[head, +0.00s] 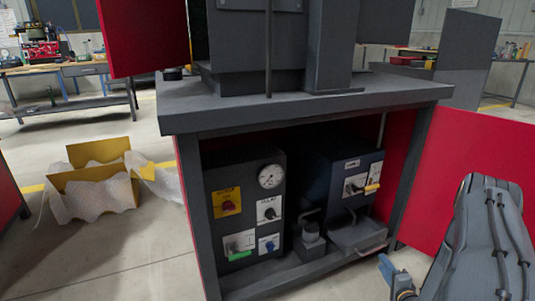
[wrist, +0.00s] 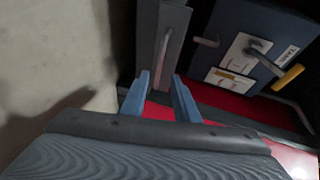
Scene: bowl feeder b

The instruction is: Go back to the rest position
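My gripper (head: 393,276) is at the lower right of the head view, in front of the right side of the open machine cabinet (head: 297,103). In the wrist view its two blue fingers (wrist: 160,76) stand apart with nothing held between them. My arm fills the right side of the head view.
Inside the cabinet are a left control box (head: 228,168) with a gauge and switches, and a right box (head: 335,168) with a yellow-handled lever (head: 372,188). A red door (head: 465,150) stands open at right. A yellow carton (head: 100,192) lies on the floor at left.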

